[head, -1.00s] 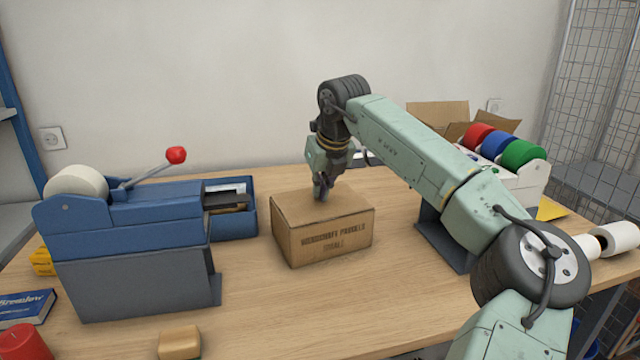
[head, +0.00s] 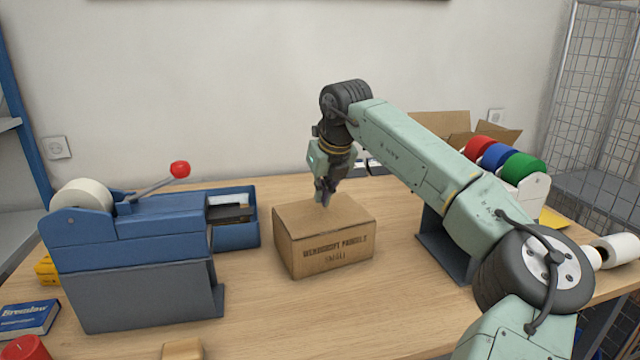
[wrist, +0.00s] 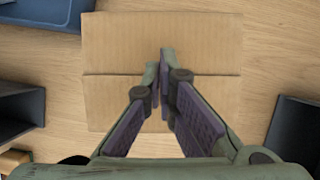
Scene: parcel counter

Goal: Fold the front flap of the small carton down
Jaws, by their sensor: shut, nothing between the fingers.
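The small carton (head: 328,252) is a brown box with dark print on its front, standing on the table in the middle of the head view. Its top looks flat and closed. In the wrist view a seam crosses the top between the rear flap (wrist: 120,40) and the front flap (wrist: 104,100), which lies down flat. My gripper (head: 325,203) points down at the carton's top and is shut and empty. Its fingers hide part of the front flap in the wrist view (wrist: 164,62). I cannot tell whether the fingertips touch the carton.
A blue tape machine (head: 130,240) with a red-knobbed lever and a blue tray (head: 238,236) stand left of the carton. A tape rack (head: 530,188) and an open box (head: 445,124) are behind right.

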